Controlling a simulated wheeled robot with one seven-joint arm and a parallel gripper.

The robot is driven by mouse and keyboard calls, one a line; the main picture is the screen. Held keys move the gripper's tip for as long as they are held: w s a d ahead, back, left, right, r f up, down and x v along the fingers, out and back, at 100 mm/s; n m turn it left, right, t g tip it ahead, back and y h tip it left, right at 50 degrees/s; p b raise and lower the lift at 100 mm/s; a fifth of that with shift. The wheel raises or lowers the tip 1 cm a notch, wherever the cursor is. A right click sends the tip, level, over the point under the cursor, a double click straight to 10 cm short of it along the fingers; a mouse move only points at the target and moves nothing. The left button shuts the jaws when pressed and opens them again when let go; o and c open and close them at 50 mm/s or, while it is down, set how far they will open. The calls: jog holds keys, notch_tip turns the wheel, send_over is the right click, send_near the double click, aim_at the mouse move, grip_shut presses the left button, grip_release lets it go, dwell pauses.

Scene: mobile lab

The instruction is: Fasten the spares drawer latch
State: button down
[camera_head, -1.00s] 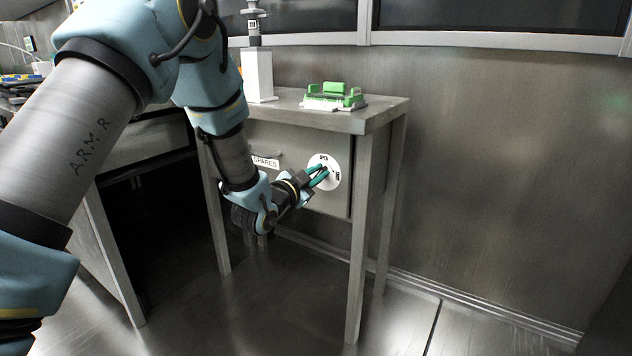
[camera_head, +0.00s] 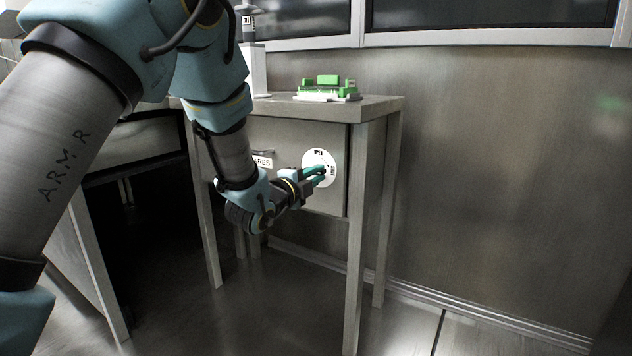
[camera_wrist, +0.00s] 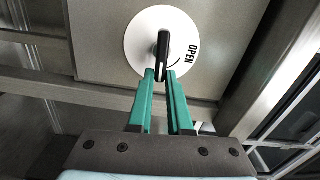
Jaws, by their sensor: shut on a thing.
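The spares drawer (camera_head: 285,137) is a grey metal front under a small table, flush with the frame as far as I can tell. Its white round latch plate (camera_head: 312,155) is at the right of the front. In the wrist view the latch plate (camera_wrist: 139,40) carries the word OPEN on its right and a black handle (camera_wrist: 163,45). The handle points down toward my fingers, not at OPEN. My gripper (camera_wrist: 161,76) is shut on the handle's lower end with its green fingers. In the head view my gripper (camera_head: 322,173) covers part of the plate. A second mark there is unreadable.
The drawer's label (camera_head: 263,162) is partly hidden by my arm. A green and white device (camera_head: 328,90) and a white stand (camera_head: 259,72) are on the table (camera_head: 375,106). Table legs stand beside the drawer. The floor to the right is clear.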

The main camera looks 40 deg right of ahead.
jog(key=shift+f+m+b, duration=0.15)
jog(key=shift+m+b, duration=0.15)
jog(key=shift+m, duration=0.3)
jog(key=c, duration=0.8)
grip_release()
jog(key=shift+c, duration=0.2)
jog(key=p+v, duration=0.1)
jog(key=v, duration=1)
jog(key=shift+p, duration=0.4)
